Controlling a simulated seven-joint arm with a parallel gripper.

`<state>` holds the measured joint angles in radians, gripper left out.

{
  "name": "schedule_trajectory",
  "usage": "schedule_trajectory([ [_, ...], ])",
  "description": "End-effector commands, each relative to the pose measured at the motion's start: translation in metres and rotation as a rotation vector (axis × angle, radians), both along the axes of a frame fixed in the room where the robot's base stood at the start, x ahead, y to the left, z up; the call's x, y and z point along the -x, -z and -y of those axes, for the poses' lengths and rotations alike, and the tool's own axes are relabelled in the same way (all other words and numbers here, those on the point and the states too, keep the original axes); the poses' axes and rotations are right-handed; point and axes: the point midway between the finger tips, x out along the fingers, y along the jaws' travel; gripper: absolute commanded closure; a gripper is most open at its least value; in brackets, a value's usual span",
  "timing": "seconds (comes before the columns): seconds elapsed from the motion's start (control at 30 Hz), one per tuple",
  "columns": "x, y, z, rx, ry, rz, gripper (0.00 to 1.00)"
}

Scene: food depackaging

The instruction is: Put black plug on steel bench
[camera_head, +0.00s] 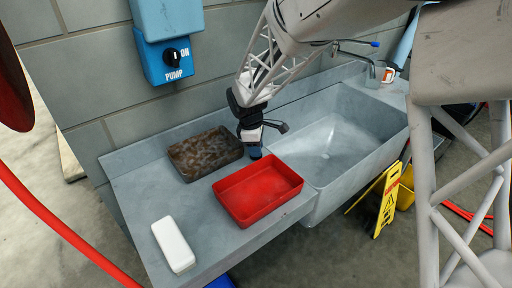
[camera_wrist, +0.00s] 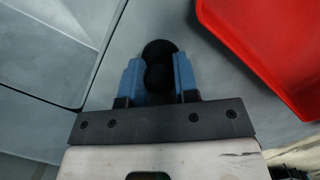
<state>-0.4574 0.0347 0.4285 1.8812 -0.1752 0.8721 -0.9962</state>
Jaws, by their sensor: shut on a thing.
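The black plug (camera_wrist: 160,48) shows in the wrist view as dark rounded shapes between the blue fingers of my gripper (camera_wrist: 158,78). My gripper is shut on it. In the head view my gripper (camera_head: 254,150) is low over the steel bench (camera_head: 210,222), between the brown tray, the red tray and the sink. The plug cannot be made out in the head view. I cannot tell whether the plug touches the bench.
A red tray (camera_head: 243,204) is close in front of my gripper. A rusty brown tray (camera_head: 190,160) lies to its left. A white block (camera_head: 173,245) lies at the bench's front left. The sink basin (camera_head: 335,150) is to the right. Bare bench shows left of the red tray.

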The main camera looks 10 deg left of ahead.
Motion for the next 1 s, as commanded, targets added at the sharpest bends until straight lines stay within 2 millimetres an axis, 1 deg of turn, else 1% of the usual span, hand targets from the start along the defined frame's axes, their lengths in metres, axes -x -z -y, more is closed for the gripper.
schedule_trajectory([
  [0.1, 0.000, 0.003, 0.000, 0.000, 0.000, -0.001, 0.95],
  [0.13, 0.000, 0.003, 0.000, 0.000, 0.000, -0.001, 0.70],
  [0.2, 0.000, 0.003, 0.000, 0.000, 0.000, 0.000, 0.60],
  [0.3, 0.000, 0.003, 0.000, 0.000, 0.000, 0.000, 0.46],
  [0.57, 0.000, 0.002, 0.000, 0.000, 0.000, 0.000, 0.46],
  [0.73, 0.000, -0.002, 0.000, 0.000, 0.000, 0.001, 0.46],
  [0.87, 0.000, -0.011, -0.002, 0.000, 0.000, 0.001, 0.46],
  [1.0, 0.000, -0.028, -0.004, -0.001, 0.000, 0.002, 0.46],
])
